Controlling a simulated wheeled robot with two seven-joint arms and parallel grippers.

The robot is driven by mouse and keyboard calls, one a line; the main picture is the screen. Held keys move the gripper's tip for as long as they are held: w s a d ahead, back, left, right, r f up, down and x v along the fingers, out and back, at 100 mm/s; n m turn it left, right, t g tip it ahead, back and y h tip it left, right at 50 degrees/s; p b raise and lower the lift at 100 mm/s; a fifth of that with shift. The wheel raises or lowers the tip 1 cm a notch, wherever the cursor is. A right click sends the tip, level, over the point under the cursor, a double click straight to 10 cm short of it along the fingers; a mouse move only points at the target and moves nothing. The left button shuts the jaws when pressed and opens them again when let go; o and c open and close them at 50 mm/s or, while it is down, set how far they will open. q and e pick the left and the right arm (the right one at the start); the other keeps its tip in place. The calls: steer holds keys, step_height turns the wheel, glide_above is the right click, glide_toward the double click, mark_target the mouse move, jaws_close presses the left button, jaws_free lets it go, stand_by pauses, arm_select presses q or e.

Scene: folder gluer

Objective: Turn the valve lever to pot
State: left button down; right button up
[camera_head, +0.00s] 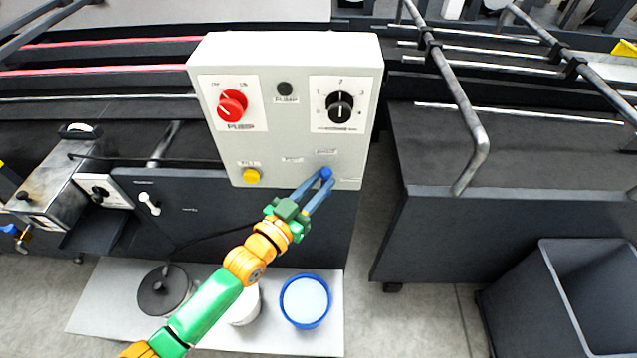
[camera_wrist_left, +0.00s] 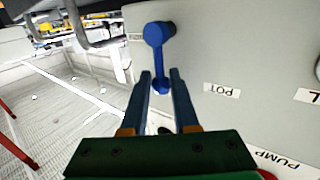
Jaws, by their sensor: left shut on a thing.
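The valve lever (camera_head: 326,172) is a small blue handle at the lower right of a pale control box (camera_head: 220,60). In the left wrist view the lever (camera_wrist_left: 157,34) has a round knob-like hub, and its arm runs down between my fingers to a rounded end. My left gripper (camera_head: 320,181), with blue fingers, is shut on the lever's arm; it also shows in the left wrist view (camera_wrist_left: 161,76). The POT label (camera_wrist_left: 221,90) is on the panel to the right of the lever, apart from it. My right gripper is not in view.
The box also bears a red knob (camera_head: 232,105), a black dial (camera_head: 340,106) and a yellow button (camera_head: 251,176). Below, a blue-rimmed pot (camera_head: 305,302) and a black-lidded pot (camera_head: 163,290) stand on a pale board. A grey bin (camera_head: 560,300) is at the lower right.

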arm_select(q)
steer(key=shift+a+f+n+t+b, duration=0.45)
steer(key=shift+n+t+b, duration=0.5)
steer(key=shift+n+b, duration=0.95)
steer(key=shift+a+f+n+t+b, duration=0.45)
steer(key=shift+n+t+b, duration=0.7)
steer(key=shift+b, duration=1.15)
steer(key=shift+a+f+n+t+b, duration=0.2)
steer(key=shift+a+n+t+b, duration=0.45)
steer(key=shift+n+b, duration=1.35)
